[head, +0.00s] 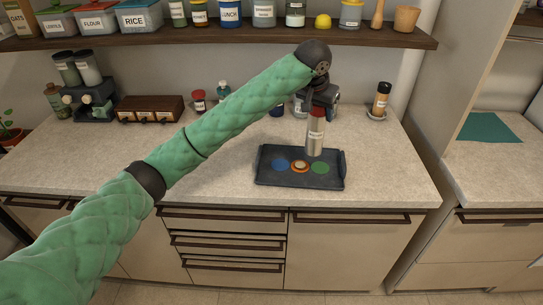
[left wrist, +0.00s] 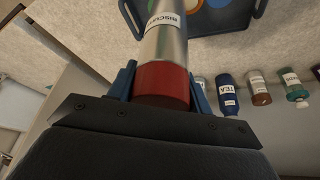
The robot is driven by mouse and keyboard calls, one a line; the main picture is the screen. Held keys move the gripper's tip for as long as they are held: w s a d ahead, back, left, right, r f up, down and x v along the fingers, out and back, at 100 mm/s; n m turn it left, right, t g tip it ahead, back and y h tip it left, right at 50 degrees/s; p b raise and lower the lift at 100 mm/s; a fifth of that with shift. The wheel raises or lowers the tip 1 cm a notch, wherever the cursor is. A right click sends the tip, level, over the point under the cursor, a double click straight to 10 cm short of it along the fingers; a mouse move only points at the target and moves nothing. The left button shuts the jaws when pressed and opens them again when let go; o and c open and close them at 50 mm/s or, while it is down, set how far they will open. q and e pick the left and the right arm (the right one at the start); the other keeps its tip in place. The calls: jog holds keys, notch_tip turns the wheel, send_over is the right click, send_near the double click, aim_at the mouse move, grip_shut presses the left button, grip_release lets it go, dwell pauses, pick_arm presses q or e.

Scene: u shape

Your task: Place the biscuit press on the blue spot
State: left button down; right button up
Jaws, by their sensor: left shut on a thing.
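The biscuit press (head: 315,138) is a metal cylinder with a red cap, held upright by my left gripper (head: 318,100). In the left wrist view the press (left wrist: 164,48) has its red cap between the two blue fingers of the gripper (left wrist: 161,86). The press's lower end shows at the back of the dark tray (head: 262,180), behind the green spot (head: 320,168); I cannot tell whether it touches. The blue spot (head: 280,165) is bare, at the tray's left. My right gripper is out of view.
Behind the tray stand a blue jar and other jars, partly hidden by my arm; the TEA jar (left wrist: 227,97) shows in the left wrist view. A spice jar (head: 381,98) on a saucer stands back right. A loaded shelf (head: 230,35) runs above. Counter around the tray is clear.

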pick_arm(q)
jog(key=w+a+f+p, duration=0.5)
jog(key=a+f+p, duration=0.2)
jog(key=a+f, duration=0.3)
jog(key=shift+a+f, duration=0.2)
jog(key=shift+f, duration=0.15)
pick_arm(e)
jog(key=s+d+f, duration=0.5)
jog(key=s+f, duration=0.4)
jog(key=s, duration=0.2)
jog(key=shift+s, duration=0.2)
pick_arm(q)
jog(key=shift+f, duration=0.1)
jog(key=c, duration=0.6)
grip_release()
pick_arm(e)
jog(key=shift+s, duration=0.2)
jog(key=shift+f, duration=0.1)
